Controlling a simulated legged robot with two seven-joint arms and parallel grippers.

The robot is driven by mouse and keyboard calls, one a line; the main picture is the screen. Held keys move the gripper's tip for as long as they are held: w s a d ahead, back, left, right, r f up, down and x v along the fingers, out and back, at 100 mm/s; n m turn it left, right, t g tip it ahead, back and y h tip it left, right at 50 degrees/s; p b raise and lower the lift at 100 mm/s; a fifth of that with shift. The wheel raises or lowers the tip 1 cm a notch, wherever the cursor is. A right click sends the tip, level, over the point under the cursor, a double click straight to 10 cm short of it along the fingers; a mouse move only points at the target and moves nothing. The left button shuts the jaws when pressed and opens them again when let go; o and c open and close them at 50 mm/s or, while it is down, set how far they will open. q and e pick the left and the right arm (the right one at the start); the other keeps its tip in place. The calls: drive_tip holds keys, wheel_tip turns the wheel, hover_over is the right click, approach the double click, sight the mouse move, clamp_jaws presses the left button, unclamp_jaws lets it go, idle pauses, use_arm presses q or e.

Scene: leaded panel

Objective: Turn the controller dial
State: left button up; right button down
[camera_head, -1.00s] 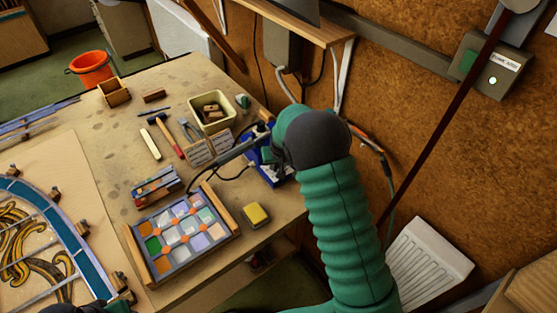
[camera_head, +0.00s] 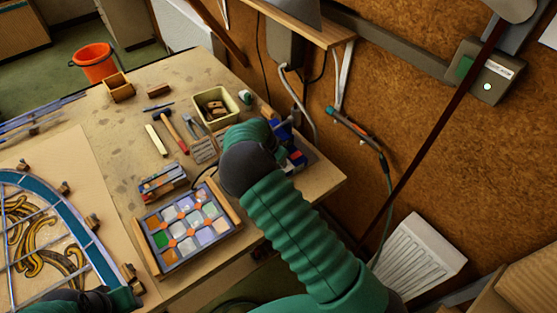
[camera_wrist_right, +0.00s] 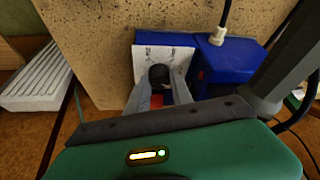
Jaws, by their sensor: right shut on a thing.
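The controller (camera_wrist_right: 216,68) is a blue box with a white dial plate (camera_wrist_right: 150,62) on its face, in the right wrist view. Its dial is a black knob (camera_wrist_right: 159,76) in front of that plate. My right gripper (camera_wrist_right: 158,88) has its two grey fingers on either side of the knob, shut on it. A red patch shows between the fingers. In the head view the blue controller (camera_head: 291,157) is partly visible at the table's right edge, behind my green right arm, which hides the right gripper. Only a bit of my left arm shows at the bottom left.
A tray of coloured glass pieces (camera_head: 148,226) lies left of my right arm. Hand tools and a cream bin (camera_head: 230,93) stand behind it. The leaded panel (camera_head: 92,238) is at the left. A cable runs from the controller's top in the right wrist view. A white radiator (camera_head: 418,256) is at the right.

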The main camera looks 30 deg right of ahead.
drive_tip(key=shift+w+m, duration=0.15)
drive_tip(key=shift+m, duration=0.35)
drive_tip(key=c, duration=1.3)
unclamp_jaws()
drive_tip(key=shift+c, duration=0.2)
drive_tip(key=shift+o, duration=1.1)
drive_tip(key=b+v, duration=0.2)
drive_tip(key=v, duration=1.4)
drive_tip(key=shift+w+a+r+b, duration=0.15)
drive_tip(key=shift+w+r+b, duration=0.2)
drive_tip(key=shift+g, duration=0.3)
